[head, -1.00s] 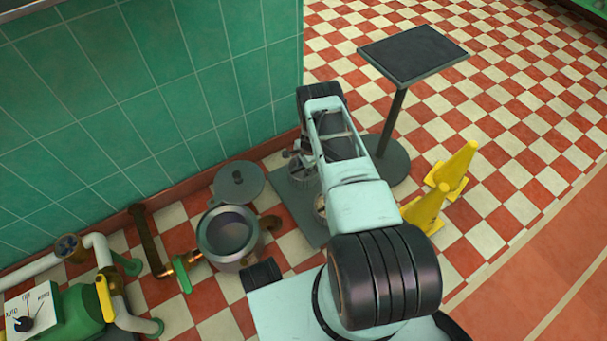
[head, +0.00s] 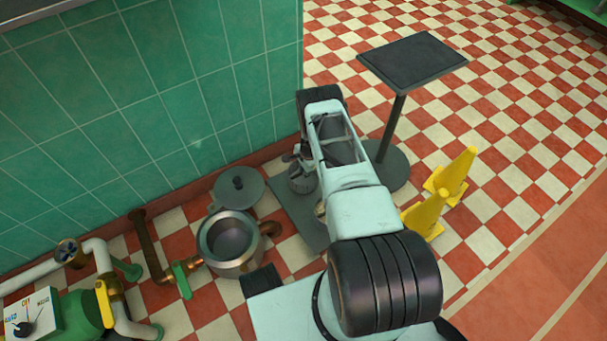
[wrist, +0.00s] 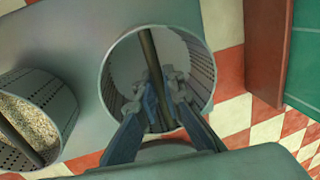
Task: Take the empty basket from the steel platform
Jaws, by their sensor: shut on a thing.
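The empty basket (wrist: 203,75) is a round, perforated metal basket with a dark bar handle across its mouth; nothing shows inside it. My gripper (wrist: 165,88) is over its mouth, shut on the handle. In the head view the basket (head: 302,180) shows partly beside my arm, above the grey steel platform (head: 296,216). I cannot tell whether its base touches the platform. A second basket (wrist: 60,92), filled with pale grains, stands to the left in the wrist view. In the head view my arm hides most of it.
A steel pot (head: 232,262) stands left of the platform, with a round grey lid (head: 238,188) behind it. A green-tiled wall (head: 215,110) rises behind. A dark-topped pedestal stand (head: 415,58) and yellow cones (head: 452,172) are to the right. Open checkered floor lies beyond.

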